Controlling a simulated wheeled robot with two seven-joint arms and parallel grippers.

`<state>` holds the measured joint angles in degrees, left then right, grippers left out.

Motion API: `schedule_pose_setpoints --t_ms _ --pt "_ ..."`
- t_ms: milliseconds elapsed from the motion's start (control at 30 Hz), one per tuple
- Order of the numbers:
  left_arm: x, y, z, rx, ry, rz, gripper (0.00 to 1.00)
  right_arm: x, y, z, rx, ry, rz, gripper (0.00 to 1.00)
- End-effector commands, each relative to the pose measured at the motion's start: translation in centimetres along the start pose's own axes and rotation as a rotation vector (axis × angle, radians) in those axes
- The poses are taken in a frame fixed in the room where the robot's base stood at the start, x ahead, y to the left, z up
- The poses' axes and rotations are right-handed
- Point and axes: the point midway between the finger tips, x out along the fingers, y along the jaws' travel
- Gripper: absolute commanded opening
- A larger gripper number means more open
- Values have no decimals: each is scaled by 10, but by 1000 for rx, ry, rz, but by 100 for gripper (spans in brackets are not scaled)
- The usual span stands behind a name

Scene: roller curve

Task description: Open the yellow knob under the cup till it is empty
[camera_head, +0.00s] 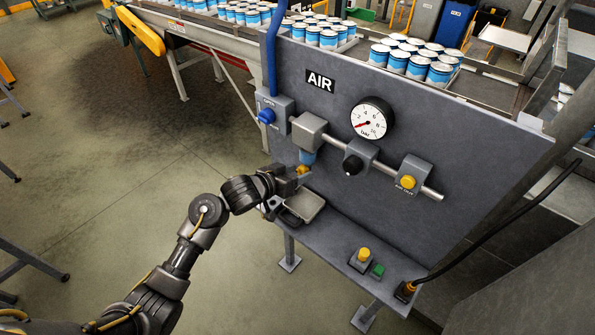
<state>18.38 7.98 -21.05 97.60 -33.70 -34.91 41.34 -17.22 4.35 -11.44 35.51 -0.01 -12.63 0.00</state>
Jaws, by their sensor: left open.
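A blue cup (307,156) hangs under a grey block on the pipe of the grey air panel. The yellow knob (302,170) sits right below the cup. My left gripper (298,174) is open at the knob, with its fingers beside it; the fingers partly hide the knob, and I cannot tell whether they touch it. The liquid level in the cup is too small to make out. My right gripper is not in view.
A grey tray (318,203) lies on the ledge below the cup. A blue knob (266,116), a pressure gauge (372,119), a black knob (352,165) and a yellow button (408,182) are on the panel. A yellow button (364,254) and green button (377,270) stand on the ledge.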

Motion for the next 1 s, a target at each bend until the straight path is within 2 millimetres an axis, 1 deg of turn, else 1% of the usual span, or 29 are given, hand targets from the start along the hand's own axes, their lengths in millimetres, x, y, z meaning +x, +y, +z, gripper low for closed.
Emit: schedule_pose_setpoints --t_ms 100,333,367,600,700,767,867,1000 --pt "5 0 0 0 0 -2 50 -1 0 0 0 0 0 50" --pt "5 -1 0 0 0 -2 50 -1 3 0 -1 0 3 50" --pt "5 -1 0 0 0 -2 49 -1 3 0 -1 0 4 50" --pt "5 0 0 0 0 -2 17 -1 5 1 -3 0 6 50" --pt "5 0 0 0 0 -1 5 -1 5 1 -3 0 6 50" --pt "5 0 1 4 0 -3 5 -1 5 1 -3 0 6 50" --pt "6 0 2 57 1 -23 5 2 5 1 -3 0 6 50" --pt "7 1 4 202 2 -82 5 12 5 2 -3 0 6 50"
